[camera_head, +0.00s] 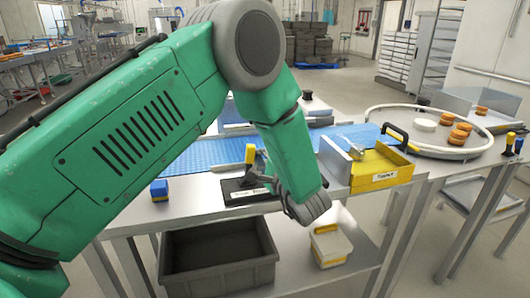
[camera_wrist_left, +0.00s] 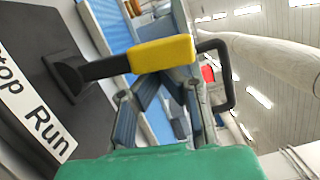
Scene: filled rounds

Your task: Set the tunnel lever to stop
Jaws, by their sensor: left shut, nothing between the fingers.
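The lever has a yellow grip (camera_head: 250,153) on a black stem and stands on a black plate (camera_head: 232,187) at the table's front. The plate's white label shows "Stop" on the left and "Run" on the right in the head view. In the left wrist view the yellow grip (camera_wrist_left: 162,53) crosses in front of the far part of my fingers. My left gripper (camera_head: 262,178) is shut and empty, close beside the lever; I cannot tell if it touches. The lever looks near upright; its exact setting is unclear. My right gripper is not in view.
A blue belt (camera_head: 185,149) runs behind the lever. A round table (camera_head: 385,112) holds orange and white rounds. A grey bin (camera_head: 218,262) sits below.

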